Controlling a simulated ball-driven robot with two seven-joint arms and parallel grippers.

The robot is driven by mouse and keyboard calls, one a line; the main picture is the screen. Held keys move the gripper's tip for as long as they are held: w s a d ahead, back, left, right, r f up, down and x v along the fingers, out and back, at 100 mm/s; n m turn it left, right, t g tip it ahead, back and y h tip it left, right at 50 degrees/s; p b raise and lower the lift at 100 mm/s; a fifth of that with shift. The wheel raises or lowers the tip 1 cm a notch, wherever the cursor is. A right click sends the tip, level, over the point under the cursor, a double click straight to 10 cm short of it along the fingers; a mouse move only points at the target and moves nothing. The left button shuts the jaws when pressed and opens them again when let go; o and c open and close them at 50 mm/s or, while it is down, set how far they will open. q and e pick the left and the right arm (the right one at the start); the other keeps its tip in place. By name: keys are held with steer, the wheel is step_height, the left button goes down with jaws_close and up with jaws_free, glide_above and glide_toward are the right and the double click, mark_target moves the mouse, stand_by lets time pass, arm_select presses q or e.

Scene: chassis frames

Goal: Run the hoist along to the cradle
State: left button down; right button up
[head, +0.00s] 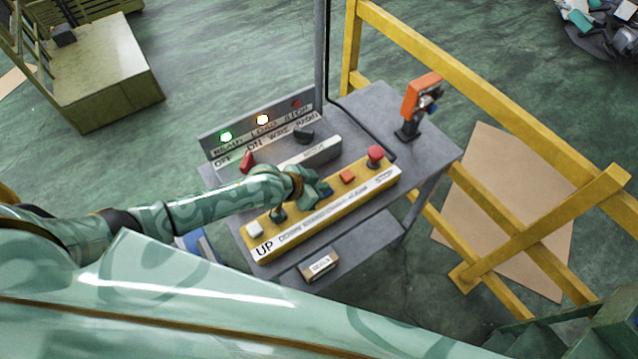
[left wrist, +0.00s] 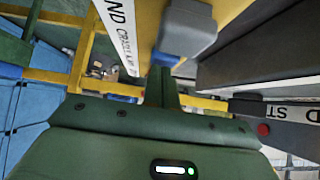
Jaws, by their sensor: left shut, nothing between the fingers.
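A yellow control box (head: 340,211) lies on the grey console, with a white strip reading UP, DOWN and, at the far end, STOP. I cannot make out a hoist. My right gripper is out of view.
The console's rear panel (head: 262,130) has a lit green lamp, a lit whitish lamp and a red one. An orange device (head: 420,95) stands at the console's right. A yellow railing (head: 490,85) borders the right. An olive box-like structure (head: 95,70) stands far left.

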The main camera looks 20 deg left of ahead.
arm_select(q)
steer(key=shift+s+a+f, duration=0.15)
steer(key=shift+s+f, duration=0.4)
steer(key=shift+f, duration=0.2)
steer(key=r+p, duration=0.2)
steer(key=w+r+p, duration=0.1)
steer(key=r+p, duration=0.2)
steer(key=shift+w+d+r+p, duration=0.15)
steer(key=shift+d+r+p, duration=0.1)
steer(key=shift+p, duration=0.1)
steer(key=v, duration=1)
steer(key=shift+p, duration=0.45)
steer(key=shift+r, duration=0.1)
